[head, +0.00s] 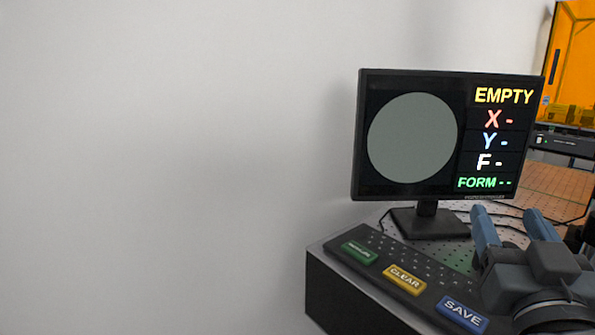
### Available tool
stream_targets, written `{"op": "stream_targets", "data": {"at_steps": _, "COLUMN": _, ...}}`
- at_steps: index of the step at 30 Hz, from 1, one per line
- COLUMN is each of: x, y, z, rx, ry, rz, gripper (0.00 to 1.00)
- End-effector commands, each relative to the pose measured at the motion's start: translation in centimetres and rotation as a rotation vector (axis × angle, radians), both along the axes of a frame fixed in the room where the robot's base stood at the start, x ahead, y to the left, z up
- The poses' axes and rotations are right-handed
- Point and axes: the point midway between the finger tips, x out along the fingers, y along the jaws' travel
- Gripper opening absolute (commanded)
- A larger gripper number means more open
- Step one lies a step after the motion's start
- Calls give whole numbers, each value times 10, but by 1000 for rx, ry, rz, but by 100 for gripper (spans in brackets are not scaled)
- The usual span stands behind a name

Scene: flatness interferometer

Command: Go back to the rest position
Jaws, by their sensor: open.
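My gripper (512,222) is at the lower right of the head view, with its two blue fingers apart and nothing between them. It stands in front of the bench top, to the right of the monitor's foot and above the blue SAVE button (463,314). I cannot tell from this view whether it touches anything. The monitor (412,138) shows a plain grey disc and the words EMPTY, X -, Y -, F - and FORM --.
A dark button panel (372,240) on the bench edge carries a green button (359,252), a yellow CLEAR button (404,279) and SAVE. Cables (508,226) lie behind my gripper. An orange enclosure (575,60) stands at the far right. A bare white wall fills the left.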

Motion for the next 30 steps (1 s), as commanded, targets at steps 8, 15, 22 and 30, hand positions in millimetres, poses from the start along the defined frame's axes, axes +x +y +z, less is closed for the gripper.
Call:
{"op": "stream_targets", "data": {"at_steps": 8, "x": -65, "y": 12, "z": -97, "rx": -82, "ry": 161, "rz": 118, "gripper": 59}}
{"op": "stream_targets", "data": {"at_steps": 15, "x": -138, "y": 22, "z": -159, "rx": -89, "ry": 281, "rz": 203, "gripper": 59}}
{"op": "stream_targets", "data": {"at_steps": 22, "x": -217, "y": 30, "z": -197, "rx": -51, "ry": 383, "rz": 255, "gripper": 59}}
{"op": "stream_targets", "data": {"at_steps": 30, "x": -309, "y": 40, "z": -213, "rx": 33, "ry": 484, "rz": 267, "gripper": 59}}
